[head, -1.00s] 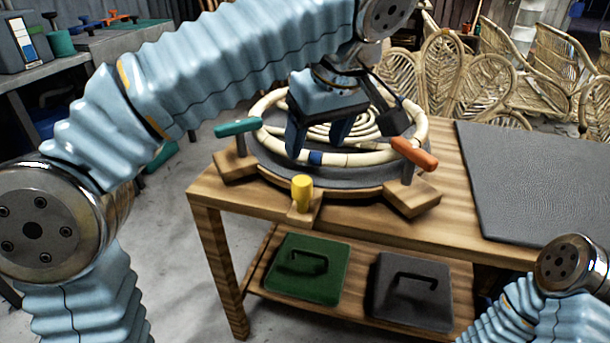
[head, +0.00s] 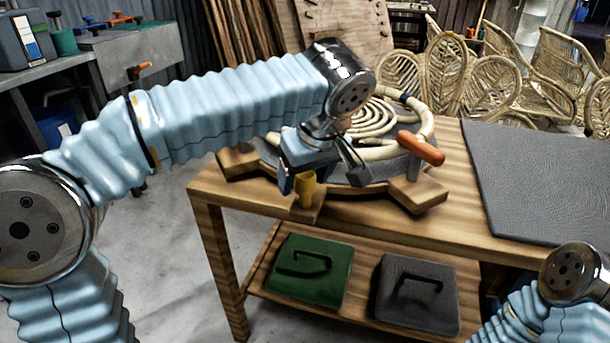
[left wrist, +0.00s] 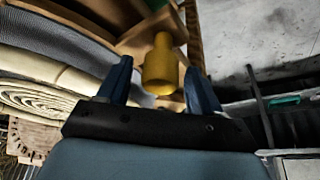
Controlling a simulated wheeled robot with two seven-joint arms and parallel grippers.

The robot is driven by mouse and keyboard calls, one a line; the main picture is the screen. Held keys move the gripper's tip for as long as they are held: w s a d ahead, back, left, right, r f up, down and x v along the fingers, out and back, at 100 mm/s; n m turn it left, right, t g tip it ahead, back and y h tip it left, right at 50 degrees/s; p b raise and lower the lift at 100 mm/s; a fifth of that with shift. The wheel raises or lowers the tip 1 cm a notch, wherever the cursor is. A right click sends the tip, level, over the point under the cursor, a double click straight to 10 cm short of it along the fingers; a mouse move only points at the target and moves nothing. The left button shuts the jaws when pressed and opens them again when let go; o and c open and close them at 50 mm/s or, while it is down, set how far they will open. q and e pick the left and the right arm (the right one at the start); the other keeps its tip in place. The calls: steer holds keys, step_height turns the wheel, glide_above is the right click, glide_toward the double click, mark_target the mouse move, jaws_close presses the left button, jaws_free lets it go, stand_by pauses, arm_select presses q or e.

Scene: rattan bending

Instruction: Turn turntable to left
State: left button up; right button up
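The turntable (head: 372,176) is a round grey disc on a wooden base, on the left part of the workbench. A coil of cream rattan (head: 372,120) lies on it. A yellow knob (head: 306,190) stands at its front edge, and an orange handle (head: 421,148) at its right. My left gripper (head: 303,181) is at the yellow knob. In the left wrist view its open blue fingers (left wrist: 163,88) stand on either side of the yellow knob (left wrist: 162,66), with gaps showing. My left arm hides the turntable's left side. My right gripper is out of view.
The wooden workbench (head: 458,205) has a dark grey mat (head: 540,175) at right. A green case (head: 308,272) and a grey case (head: 415,292) lie on its lower shelf. Rattan chairs (head: 440,75) stand behind.

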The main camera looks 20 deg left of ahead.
arm_select(q)
jaws_close()
